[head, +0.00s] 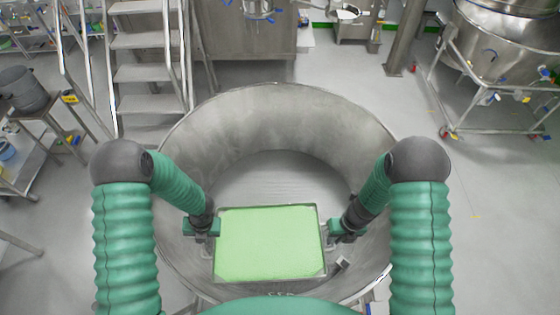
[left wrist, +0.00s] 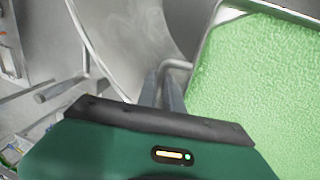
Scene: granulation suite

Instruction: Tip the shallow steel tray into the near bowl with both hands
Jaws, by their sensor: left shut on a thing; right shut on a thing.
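The shallow steel tray (head: 270,281) is filled with pale green granular material and is over the near part of the large steel bowl (head: 275,108). The tray looks about level, with the green layer spread across it. My left gripper (head: 213,227) is shut on the tray's left side; in the left wrist view its fingers (left wrist: 163,88) are at a bent handle beside the tray rim (left wrist: 203,42). My right gripper (head: 333,229) is shut on the tray's right side; its fingertips are hard to make out. The visible bowl floor beyond the tray looks bare.
Steel steps (head: 147,74) stand behind the bowl at the left. A grey pot (head: 24,90) stands on a bench at far left. A wheeled steel vessel (head: 505,45) stands at the back right. The floor right of the bowl is clear.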

